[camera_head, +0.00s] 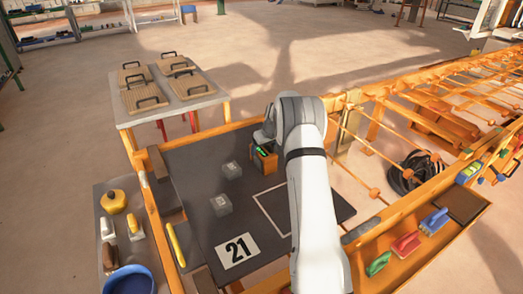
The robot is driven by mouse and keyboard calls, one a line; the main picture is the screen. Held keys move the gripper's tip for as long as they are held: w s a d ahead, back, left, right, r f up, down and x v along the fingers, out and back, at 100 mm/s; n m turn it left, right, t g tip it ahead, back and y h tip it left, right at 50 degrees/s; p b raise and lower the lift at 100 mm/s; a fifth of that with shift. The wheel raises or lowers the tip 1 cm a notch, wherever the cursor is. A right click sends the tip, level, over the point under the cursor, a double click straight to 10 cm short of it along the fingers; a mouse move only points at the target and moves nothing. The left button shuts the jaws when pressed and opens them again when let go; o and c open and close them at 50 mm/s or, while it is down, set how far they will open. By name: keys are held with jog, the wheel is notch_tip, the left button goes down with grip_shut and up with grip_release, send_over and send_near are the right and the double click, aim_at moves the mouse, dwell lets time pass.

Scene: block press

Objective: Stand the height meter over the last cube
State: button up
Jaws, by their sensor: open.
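The height meter (266,162) is a small orange-brown device with a green display, standing on the dark board right of the cubes. Two grey cubes are in view: one (232,169) left of the meter and one (221,204) nearer to me. My gripper (264,140) is open at the top of the meter, close to it or around it. My white arm hides part of the meter and the board behind it. I cannot tell whether a cube is under the meter.
A side table (170,103) holds handled wooden boards. A tool tray (408,262) is at right.

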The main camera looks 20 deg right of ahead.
jog(key=a+v, duration=0.1)
jog(key=v, duration=1)
jog(key=s+a+r+m, duration=0.1)
jog(key=s+a+r, duration=0.35)
jog(key=s, duration=0.45)
jog(key=s+a+r, duration=0.4)
jog(key=s+r, duration=0.2)
jog(key=s, duration=0.3)
jog(key=s+a+g, duration=0.1)
jog(key=s+a, duration=0.2)
jog(key=s, duration=1)
jog(key=s+a+f+m+g+h, duration=0.1)
jog(key=s+a, duration=0.2)
jog(key=s, duration=1)
jog(key=shift+s+a+f+m, duration=0.15)
jog(key=shift+s+m, duration=0.15)
notch_tip(320, 180, up, 5)
jog(key=p, duration=0.4)
